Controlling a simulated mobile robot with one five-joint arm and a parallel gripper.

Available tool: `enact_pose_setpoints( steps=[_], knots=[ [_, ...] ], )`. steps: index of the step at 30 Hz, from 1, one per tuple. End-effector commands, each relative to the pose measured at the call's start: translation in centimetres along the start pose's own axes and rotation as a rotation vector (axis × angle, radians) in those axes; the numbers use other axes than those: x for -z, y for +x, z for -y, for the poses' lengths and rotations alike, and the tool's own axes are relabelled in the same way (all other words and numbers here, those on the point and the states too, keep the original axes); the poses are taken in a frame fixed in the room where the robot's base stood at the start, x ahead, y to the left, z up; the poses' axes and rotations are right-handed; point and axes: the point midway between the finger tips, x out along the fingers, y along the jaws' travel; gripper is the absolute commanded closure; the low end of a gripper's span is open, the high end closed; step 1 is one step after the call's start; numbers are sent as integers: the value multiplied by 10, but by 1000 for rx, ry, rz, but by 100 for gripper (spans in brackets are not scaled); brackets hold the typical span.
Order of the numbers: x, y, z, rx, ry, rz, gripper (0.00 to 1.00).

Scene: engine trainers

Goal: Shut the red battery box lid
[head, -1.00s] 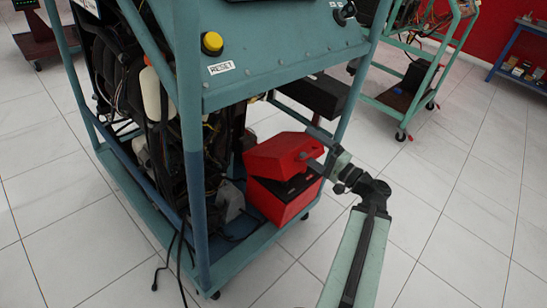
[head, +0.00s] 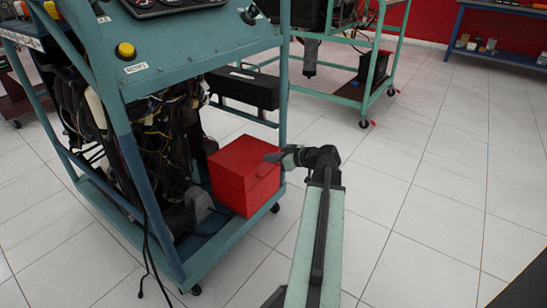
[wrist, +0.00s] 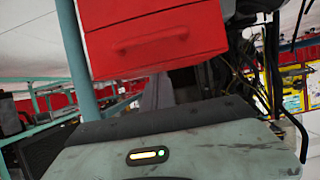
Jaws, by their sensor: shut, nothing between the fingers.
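The red battery box (head: 232,188) sits on the low shelf of the blue-green engine stand. Its red lid (head: 243,155) lies down flat on top, with a thin seam around it and no visible gap. In the wrist view the red box (wrist: 155,45) fills the top middle, showing a seam and a moulded handle shape. My gripper (head: 272,157) is shut and empty, at the right edge of the lid. I cannot tell whether it touches the lid. The fingertips are not clear in the wrist view.
Wires and engine parts (head: 165,140) crowd the left. Another green trolley (head: 365,98) stands behind. The tiled floor to the right is clear.

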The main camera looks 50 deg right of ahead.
Motion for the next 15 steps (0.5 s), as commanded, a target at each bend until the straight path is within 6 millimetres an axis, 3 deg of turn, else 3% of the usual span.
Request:
enact_pose_setpoints(
  steps=[8,15],
  knots=[
    [6,-9,-2,-6,2,-4,100],
    [42,-27,0,-1,0,-3,100]
  ],
)
